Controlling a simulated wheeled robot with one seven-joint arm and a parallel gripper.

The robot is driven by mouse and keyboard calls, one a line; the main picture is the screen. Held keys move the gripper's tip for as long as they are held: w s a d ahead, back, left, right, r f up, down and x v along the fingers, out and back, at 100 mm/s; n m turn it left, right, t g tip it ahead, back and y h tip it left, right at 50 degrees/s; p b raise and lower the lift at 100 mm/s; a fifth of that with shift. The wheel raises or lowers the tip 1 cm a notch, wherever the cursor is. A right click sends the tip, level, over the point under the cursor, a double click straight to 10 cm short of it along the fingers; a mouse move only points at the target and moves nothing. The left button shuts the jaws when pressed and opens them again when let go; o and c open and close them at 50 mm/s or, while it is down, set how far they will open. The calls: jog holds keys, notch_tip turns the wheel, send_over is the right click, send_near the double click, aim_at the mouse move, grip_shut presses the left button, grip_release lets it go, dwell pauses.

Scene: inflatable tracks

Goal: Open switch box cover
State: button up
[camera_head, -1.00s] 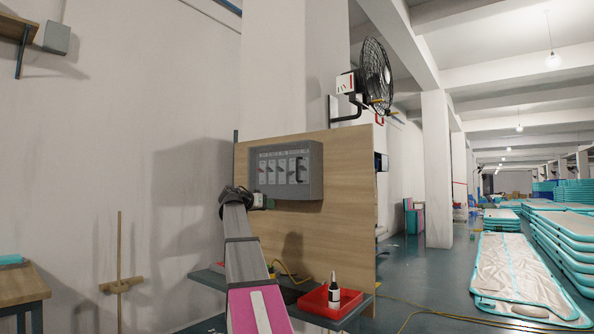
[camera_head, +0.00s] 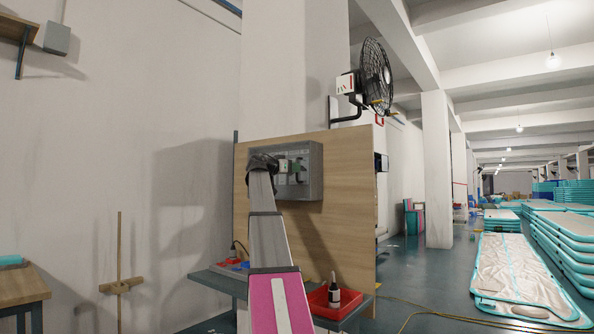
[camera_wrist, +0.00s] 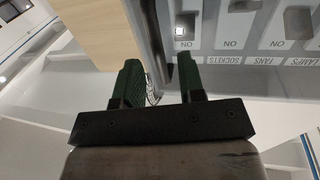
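The grey switch box (camera_head: 315,176) is mounted on the wooden board, partly hidden behind my arm and gripper in the head view. In the wrist view, its face (camera_wrist: 240,62) shows a row of labels such as SOCKETS, FANS and LAMPS, with switches above. My gripper (camera_head: 290,165) is in front of the box, at its left and middle part. In the wrist view, its two green fingers (camera_wrist: 160,80) are apart, with the box's left edge showing between them. I see nothing held. I cannot tell whether the cover is open or shut.
The wooden board (camera_head: 345,200) carries the box. A fan (camera_head: 376,75) is fixed above right. Stacked mats (camera_head: 570,235) stand far right.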

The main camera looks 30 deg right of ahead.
jog(key=shift+w+d, duration=0.15)
jog(key=shift+d, duration=0.6)
jog(key=shift+w+d, duration=0.15)
jog(key=shift+d, duration=0.55)
grip_shut()
